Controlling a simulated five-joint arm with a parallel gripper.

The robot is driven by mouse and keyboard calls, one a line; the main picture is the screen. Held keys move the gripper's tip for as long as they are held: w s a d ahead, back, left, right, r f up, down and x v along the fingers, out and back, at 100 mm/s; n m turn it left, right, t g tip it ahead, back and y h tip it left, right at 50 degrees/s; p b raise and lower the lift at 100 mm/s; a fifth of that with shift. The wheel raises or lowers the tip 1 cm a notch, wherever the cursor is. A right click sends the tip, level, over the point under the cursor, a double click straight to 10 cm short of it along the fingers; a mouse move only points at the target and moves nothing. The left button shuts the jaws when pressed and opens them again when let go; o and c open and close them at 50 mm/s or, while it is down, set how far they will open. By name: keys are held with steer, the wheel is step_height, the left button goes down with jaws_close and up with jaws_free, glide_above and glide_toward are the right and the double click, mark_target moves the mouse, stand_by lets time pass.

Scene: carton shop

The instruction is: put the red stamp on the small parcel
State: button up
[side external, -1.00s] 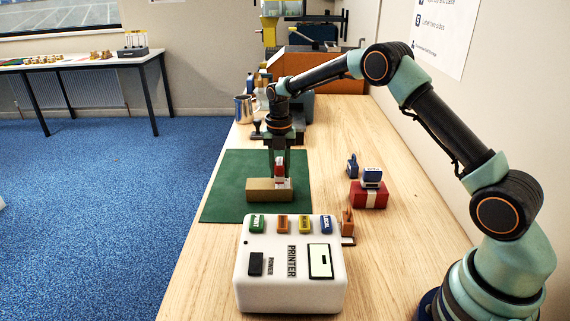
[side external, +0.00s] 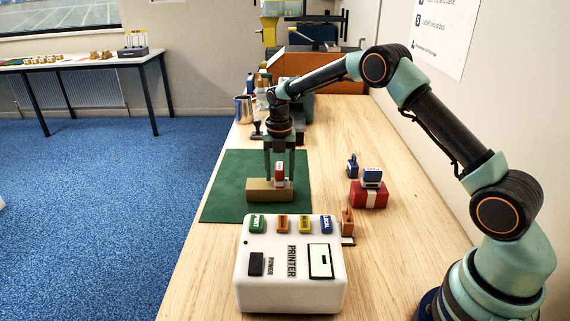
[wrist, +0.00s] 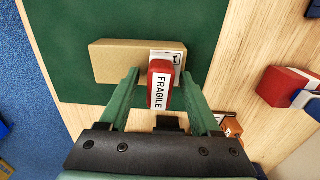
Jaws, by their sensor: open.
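The red stamp (side external: 279,170), lettered FRAGILE on the side seen in the wrist view (wrist: 161,88), stands upright on the small tan parcel (side external: 265,192). In the wrist view it is over the right end of the parcel (wrist: 115,62), beside a white label (wrist: 167,57); its underside is hidden. The parcel lies on the green mat (side external: 230,180). My gripper (side external: 280,178) is open and points down. Its fingers stand on either side of the stamp with gaps, as the wrist view also shows (wrist: 160,76).
A white printer (side external: 290,285) stands in front of the mat. To the right are an orange stamp (side external: 347,222), a red box (side external: 361,197) with a blue stamp (side external: 372,178) on it, and another blue stamp (side external: 352,167). A metal mug (side external: 243,110) stands behind.

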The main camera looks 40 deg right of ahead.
mark_target(280, 166)
steer(key=s+a+r+m+t, duration=0.1)
steer(key=s+r+m, duration=0.15)
steer(key=r, duration=0.65)
steer(key=s+a+r+m, duration=0.1)
steer(key=s+r+m, duration=0.15)
steer(key=r, duration=0.65)
steer(key=s+a+m+t, duration=0.2)
steer(key=s+m, duration=0.8)
steer(key=m, duration=0.1)
steer(key=s+a+r+m+t, duration=0.1)
steer(key=s+m+t, duration=0.1)
steer(key=s+m, duration=0.8)
steer(key=shift+a+m+t, duration=0.3)
steer(key=shift+a+m, duration=0.05)
steer(key=shift+m, duration=0.15)
